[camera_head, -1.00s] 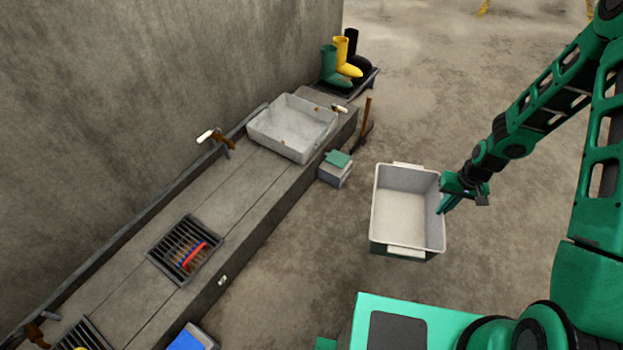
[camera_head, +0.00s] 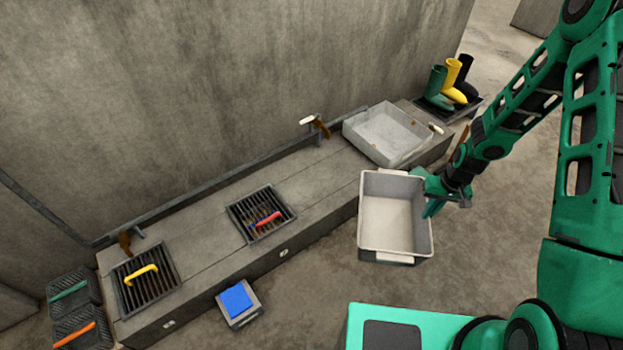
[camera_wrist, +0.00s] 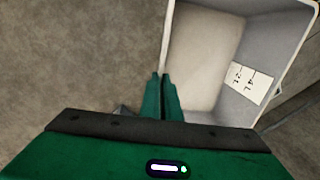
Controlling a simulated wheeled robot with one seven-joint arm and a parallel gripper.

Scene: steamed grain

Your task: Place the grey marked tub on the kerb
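The grey marked tub (camera_head: 395,222) is a light, open, empty box with a printed label inside its wall, seen in the wrist view (camera_wrist: 215,62). My gripper (camera_head: 430,208) is shut on the tub's right-hand wall in the head view. In the wrist view its fingers (camera_wrist: 161,80) pinch the rim. The tub hangs roughly level in front of the long, low concrete kerb (camera_head: 325,192). The tub's underside and its height above the floor are hidden.
On the kerb stand a worn grey basin (camera_head: 385,135), a grate with a red-handled brush (camera_head: 262,213) and a grate with a yellow handle (camera_head: 150,285). Bare concrete lies between the grates and basin. A blue-topped box (camera_head: 238,302) stands before the kerb; boots (camera_head: 455,85) are beyond it.

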